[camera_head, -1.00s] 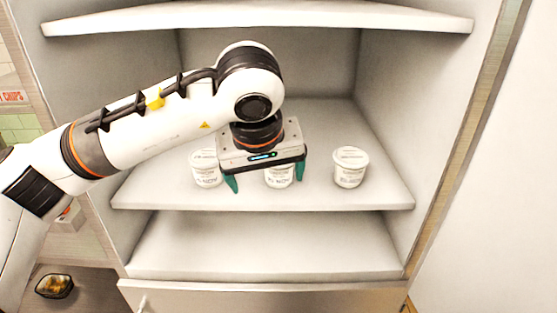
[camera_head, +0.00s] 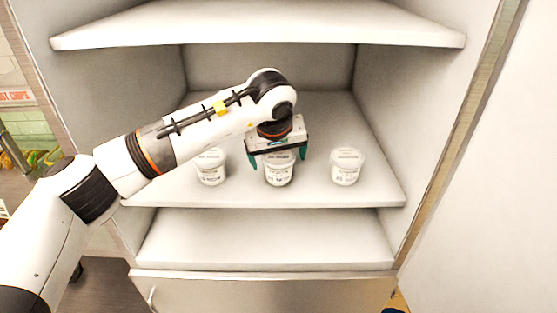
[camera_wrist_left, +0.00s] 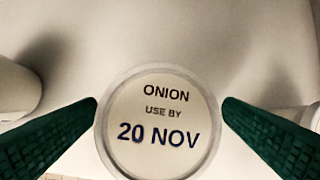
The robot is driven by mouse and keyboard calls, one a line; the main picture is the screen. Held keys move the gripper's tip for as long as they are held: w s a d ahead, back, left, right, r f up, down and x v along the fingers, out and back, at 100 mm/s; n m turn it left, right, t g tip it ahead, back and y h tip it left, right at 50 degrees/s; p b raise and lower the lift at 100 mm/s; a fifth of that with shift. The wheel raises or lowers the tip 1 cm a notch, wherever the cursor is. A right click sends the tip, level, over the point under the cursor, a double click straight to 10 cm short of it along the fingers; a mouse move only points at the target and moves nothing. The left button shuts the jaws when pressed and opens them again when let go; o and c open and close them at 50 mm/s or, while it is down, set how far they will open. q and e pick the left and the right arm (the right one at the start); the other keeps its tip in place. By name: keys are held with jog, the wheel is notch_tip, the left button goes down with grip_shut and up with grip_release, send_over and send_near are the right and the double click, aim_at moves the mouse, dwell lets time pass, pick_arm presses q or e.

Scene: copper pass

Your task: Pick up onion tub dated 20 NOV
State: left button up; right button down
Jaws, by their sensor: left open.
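The onion tub (camera_head: 279,173) is the middle one of three white lidded tubs on the cabinet's middle shelf. In the left wrist view its round lid (camera_wrist_left: 159,118) reads "ONION USE BY 20 NOV". My left gripper (camera_head: 278,160) is open over this tub. Its green fingers stand on either side of the lid, with a gap on both sides in the wrist view. The gripper hides part of the tub's top in the head view. My right gripper does not show.
Another tub (camera_head: 211,168) stands to the left and a third tub (camera_head: 346,167) to the right, both apart from the middle one. An upper shelf (camera_head: 260,30) overhangs the space. The middle shelf (camera_head: 313,194) is clear along its front edge.

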pick_arm(q)
jog(key=shift+w+f, duration=0.1)
jog(key=shift+f, duration=0.25)
jog(key=shift+r, duration=0.1)
jog(key=c, duration=1.1)
